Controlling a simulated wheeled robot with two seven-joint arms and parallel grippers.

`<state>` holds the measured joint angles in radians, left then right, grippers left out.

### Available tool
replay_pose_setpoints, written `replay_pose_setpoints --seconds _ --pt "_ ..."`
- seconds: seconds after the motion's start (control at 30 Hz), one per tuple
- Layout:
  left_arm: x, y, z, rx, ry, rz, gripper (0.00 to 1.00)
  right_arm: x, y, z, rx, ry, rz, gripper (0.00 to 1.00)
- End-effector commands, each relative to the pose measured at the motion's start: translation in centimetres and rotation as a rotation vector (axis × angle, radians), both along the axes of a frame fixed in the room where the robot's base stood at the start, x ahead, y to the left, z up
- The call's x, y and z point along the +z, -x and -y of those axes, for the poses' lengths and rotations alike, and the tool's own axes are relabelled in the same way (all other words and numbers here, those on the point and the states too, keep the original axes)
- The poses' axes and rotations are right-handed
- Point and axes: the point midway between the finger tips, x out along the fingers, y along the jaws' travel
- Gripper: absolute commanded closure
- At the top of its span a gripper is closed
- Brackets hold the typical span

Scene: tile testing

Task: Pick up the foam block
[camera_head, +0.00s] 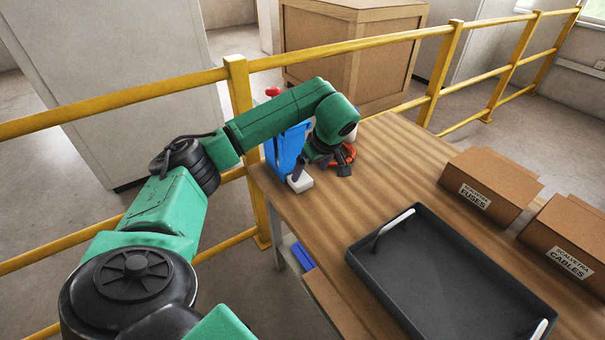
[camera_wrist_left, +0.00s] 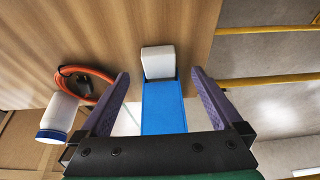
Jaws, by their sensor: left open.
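The foam block appears as a small white block (camera_head: 300,182) on the table near its left edge; it also shows in the wrist view (camera_wrist_left: 158,62). My left gripper (camera_head: 316,170) is low over the table, close to the block. In the wrist view its two purple fingers (camera_wrist_left: 160,76) are spread apart, with the block just beyond the tips and between their lines. The gripper looks empty. I cannot tell the exact gap to the block. My right gripper is not in view.
A blue upright object (camera_head: 284,150) stands right beside the block, and shows between the fingers (camera_wrist_left: 163,107). An orange cable coil (camera_wrist_left: 97,72) and white bottle (camera_wrist_left: 60,112) are nearby. A black tray (camera_head: 445,275) and cardboard boxes (camera_head: 490,185) lie right. A yellow rail (camera_head: 240,90) runs behind.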

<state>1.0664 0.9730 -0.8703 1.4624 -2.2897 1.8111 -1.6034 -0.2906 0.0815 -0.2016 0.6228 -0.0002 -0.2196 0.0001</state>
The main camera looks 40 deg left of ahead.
Motion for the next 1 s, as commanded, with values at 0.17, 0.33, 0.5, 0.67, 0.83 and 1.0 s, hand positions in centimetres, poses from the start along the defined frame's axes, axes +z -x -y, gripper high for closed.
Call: replay_pose_setpoints --seconds 0.17,0.33,0.5,0.67,0.83,1.0 --pt "-2.7 -0.3 -1.0 0.000 0.003 -0.001 0.00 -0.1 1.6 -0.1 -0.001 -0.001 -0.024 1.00" --pt "-5.4 -0.7 -1.9 -0.001 0.003 -0.002 0.00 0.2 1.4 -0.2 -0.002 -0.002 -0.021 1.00" --pt "-7.5 -1.0 -2.6 -0.002 0.005 0.001 0.00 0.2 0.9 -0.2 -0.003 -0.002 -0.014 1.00" --pt "-7.5 -1.1 -2.7 -0.003 0.004 0.003 0.00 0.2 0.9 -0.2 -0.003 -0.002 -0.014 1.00" --pt "-7.5 -1.1 -2.7 -0.003 0.004 0.003 0.57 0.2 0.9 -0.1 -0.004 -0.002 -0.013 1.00" --pt "-7.4 -1.1 -2.7 -0.003 0.004 0.003 0.78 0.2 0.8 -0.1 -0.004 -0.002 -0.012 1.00"
